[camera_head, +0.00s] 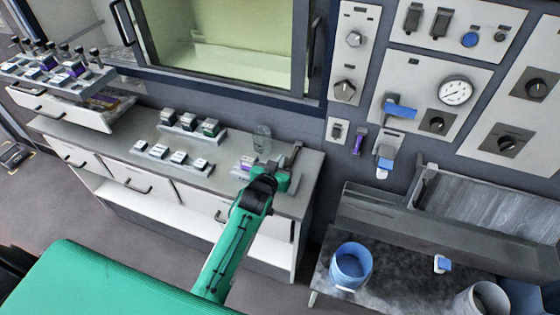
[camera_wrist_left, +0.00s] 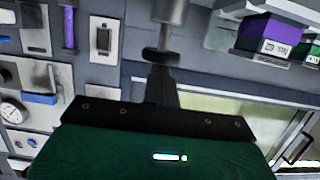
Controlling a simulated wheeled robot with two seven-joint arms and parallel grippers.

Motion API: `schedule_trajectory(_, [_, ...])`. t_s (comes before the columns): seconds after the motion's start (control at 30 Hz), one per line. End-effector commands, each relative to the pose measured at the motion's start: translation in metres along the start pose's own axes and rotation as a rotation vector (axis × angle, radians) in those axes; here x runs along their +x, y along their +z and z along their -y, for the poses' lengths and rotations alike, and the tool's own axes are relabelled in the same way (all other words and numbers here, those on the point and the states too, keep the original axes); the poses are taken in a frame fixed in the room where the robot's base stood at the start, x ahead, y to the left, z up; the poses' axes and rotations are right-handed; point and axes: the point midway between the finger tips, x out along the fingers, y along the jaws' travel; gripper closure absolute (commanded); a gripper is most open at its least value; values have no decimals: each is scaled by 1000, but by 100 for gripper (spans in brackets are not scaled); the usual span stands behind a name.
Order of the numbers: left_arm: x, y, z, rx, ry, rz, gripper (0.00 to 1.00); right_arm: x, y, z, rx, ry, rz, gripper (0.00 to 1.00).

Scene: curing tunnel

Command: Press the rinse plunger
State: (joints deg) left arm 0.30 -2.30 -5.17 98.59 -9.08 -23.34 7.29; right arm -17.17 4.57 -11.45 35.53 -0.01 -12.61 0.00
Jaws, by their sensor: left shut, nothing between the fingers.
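In the left wrist view, which shows the scene roughly upside down, a metal cylinder with a dark disc-shaped cap, apparently the rinse plunger (camera_wrist_left: 166,32), stands in line with my left gripper (camera_wrist_left: 162,80). The dark fingers are shut and empty, with their tips right at the cap; I cannot tell whether they touch it. In the head view my left gripper (camera_head: 282,180) is over the right end of the counter. It hides most or all of the plunger there. My right gripper is not in view.
On the counter (camera_head: 230,188), a small purple-and-white box (camera_head: 246,163) and a clear bottle (camera_head: 262,138) stand close to my left gripper. Two racks of small boxes (camera_head: 180,157) are further left. The wall holds a gauge (camera_head: 456,91) and a blue lever (camera_head: 400,108). A blue bucket (camera_head: 350,266) stands right.

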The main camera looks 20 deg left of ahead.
Motion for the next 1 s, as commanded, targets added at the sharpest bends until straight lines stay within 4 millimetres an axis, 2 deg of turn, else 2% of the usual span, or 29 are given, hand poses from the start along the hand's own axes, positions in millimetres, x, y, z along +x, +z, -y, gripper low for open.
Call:
schedule_trajectory(0.17, [1,4,0,0,0,1,100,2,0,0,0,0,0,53])
schedule_trajectory(0.33, [6,24,0,0,0,3,100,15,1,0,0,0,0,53])
schedule_trajectory(0.43, [7,30,0,0,0,2,100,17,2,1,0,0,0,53])
schedule_trajectory(0.77, [7,29,0,0,0,5,100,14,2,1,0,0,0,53])
schedule_trajectory(0.87, [7,23,0,0,0,5,100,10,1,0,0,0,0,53])
schedule_trajectory(1.0, [8,6,2,1,0,4,100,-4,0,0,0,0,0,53])
